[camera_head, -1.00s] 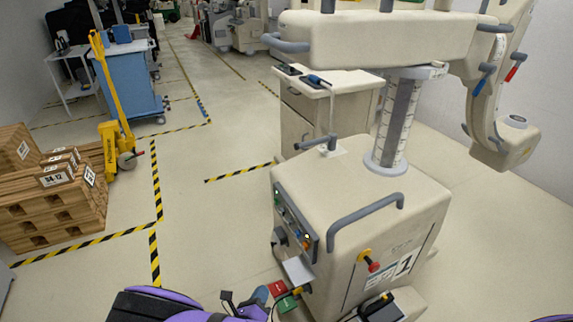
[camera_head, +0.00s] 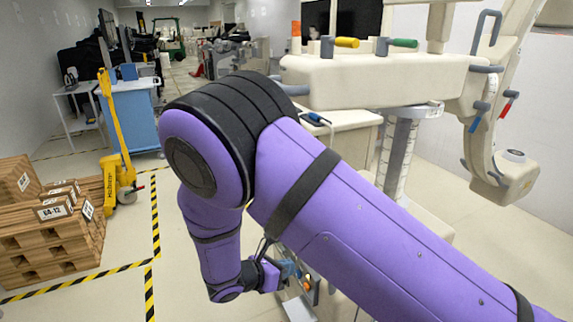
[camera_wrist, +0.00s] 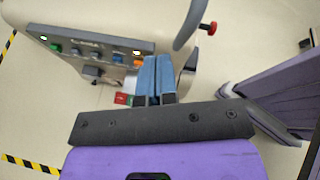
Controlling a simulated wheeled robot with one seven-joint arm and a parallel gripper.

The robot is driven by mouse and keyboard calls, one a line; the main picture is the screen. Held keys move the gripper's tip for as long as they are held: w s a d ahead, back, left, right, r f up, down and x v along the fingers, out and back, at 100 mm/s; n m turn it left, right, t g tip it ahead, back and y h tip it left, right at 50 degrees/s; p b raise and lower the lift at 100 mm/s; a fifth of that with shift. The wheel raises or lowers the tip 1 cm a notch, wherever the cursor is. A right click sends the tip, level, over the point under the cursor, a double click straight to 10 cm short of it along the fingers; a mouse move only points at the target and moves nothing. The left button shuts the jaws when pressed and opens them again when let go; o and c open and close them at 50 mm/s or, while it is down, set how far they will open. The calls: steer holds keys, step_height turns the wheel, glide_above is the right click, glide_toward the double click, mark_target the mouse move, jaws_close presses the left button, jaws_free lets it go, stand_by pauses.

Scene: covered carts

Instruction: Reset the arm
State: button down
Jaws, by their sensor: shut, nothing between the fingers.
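My gripper (camera_wrist: 156,78) shows in the wrist view with its two blue fingers side by side, shut and empty. Beyond the fingertips is the front panel of the cream machine, a dark strip (camera_wrist: 88,42) with lit buttons. An orange button and blue knobs sit near the fingertips; I cannot tell whether anything touches. In the head view my purple arm crosses the middle, bent at the elbow, and my gripper (camera_head: 290,270) is low beside the panel, partly hidden. The cream machine (camera_head: 375,82) stands behind the arm, its lower body mostly covered by it.
A grey handle (camera_wrist: 188,22) and a red knob (camera_wrist: 208,28) stick out near the gripper. In the head view, a yellow pallet jack (camera_head: 118,165), stacked wooden pallets (camera_head: 50,240) and a blue cart (camera_head: 133,117) stand at left. Floor between the striped tape lines is clear.

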steer(key=s+d+r+m+g+y, duration=0.1)
steer(key=d+r+m+g+y, duration=0.15)
steer(key=d+r+m, duration=0.8)
steer(key=s+d+r+m+g+y, duration=0.15)
steer(key=d+r+m+g, duration=0.25)
steer(key=d+r, duration=0.75)
steer(key=s+d+r+m+t+y, duration=0.2)
steer(key=s+d+r+m+y, duration=0.1)
steer(key=s+r+m, duration=0.3)
steer(key=s+d+r+m+t+y, duration=0.2)
steer(key=s+d+r+m+y, duration=0.2)
steer(key=s+r+m, duration=0.3)
steer(key=shift+s+d+r, duration=0.75)
steer(key=shift+s+r, duration=1.05)
steer(key=shift+s, duration=1.4)
